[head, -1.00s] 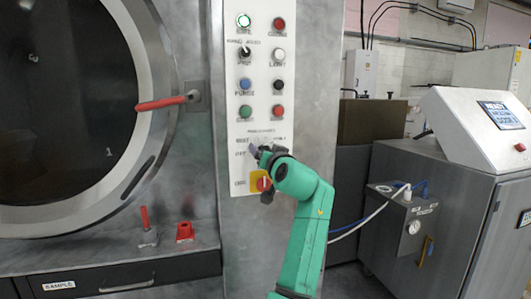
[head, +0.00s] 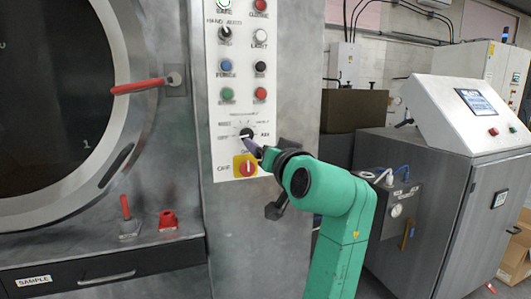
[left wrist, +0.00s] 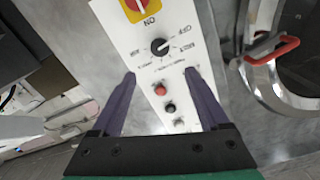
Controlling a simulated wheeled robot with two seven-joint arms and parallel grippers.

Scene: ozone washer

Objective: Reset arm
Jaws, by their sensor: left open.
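My left gripper (head: 262,178) is open and empty in front of the lower right part of the white control panel (head: 240,107). Its purple upper finger overlaps the panel just below the black rotary knob (head: 246,133); contact cannot be told in the head view. In the left wrist view the open fingers (left wrist: 160,75) are spread on either side of the panel, apart from the black knob (left wrist: 159,46), which lies ahead between them. The red switch on its yellow plate (head: 246,167) is below the knob. My right gripper is not in view.
A round door with a red handle (head: 137,86) is at the left. A red lever (head: 125,207) and a red piece (head: 168,219) stand on the ledge above a drawer (head: 105,276). A grey console with a screen (head: 477,101) stands at the right.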

